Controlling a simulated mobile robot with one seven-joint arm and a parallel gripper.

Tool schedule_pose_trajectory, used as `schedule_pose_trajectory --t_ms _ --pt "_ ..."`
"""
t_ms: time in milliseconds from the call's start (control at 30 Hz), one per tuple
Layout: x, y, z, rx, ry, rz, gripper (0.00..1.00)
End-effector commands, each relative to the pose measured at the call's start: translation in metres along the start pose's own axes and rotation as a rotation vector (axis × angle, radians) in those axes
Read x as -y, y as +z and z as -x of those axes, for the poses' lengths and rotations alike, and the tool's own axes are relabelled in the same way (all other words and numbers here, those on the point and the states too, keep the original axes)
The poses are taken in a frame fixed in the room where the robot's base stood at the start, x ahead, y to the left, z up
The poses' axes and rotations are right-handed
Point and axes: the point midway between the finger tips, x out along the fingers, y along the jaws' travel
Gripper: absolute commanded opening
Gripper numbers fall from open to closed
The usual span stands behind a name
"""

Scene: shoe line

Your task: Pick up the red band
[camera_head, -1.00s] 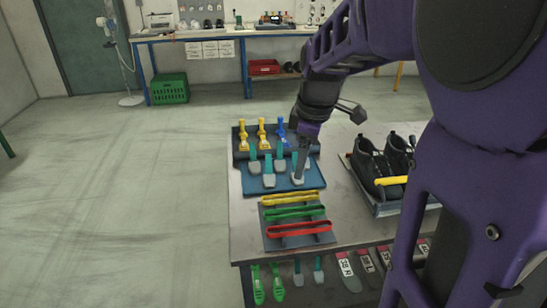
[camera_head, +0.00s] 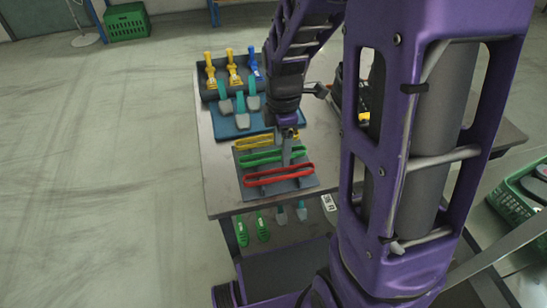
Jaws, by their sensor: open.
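The red band (camera_head: 278,174) lies at the near end of a grey rack (camera_head: 310,183) on the table. A green band (camera_head: 262,157) lies just behind it, and a yellow band (camera_head: 254,142) is behind that. My gripper (camera_head: 287,158) points down over the rack, around the right part of the green band, a little behind the red band. It is open. Its fingertips are small here, so their exact height over the bands is hard to tell. The red band is apart from the gripper and fully visible.
A blue tray (camera_head: 266,122) with grey-and-teal tools and a dark stand (camera_head: 208,95) with yellow and blue tools are behind the rack. Black shoes, mostly hidden by my arm, are to the right. Green items (camera_head: 262,227) hang below the table's front edge. A green crate (camera_head: 517,198) is at right.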

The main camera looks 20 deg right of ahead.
Motion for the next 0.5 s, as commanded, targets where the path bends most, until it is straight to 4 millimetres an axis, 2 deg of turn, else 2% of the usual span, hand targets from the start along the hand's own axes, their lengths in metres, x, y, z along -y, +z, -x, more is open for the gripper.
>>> schedule_pose_trajectory --t_ms 33,100,333,500 --pt "0.001 0.000 -0.012 0.000 -0.003 0.000 0.71" --pt "0.001 0.000 -0.020 0.000 -0.003 0.000 0.71" --pt "0.001 -0.001 -0.035 0.001 -0.001 0.001 0.71" --pt "0.003 -0.005 -0.062 0.001 -0.004 0.002 0.71"
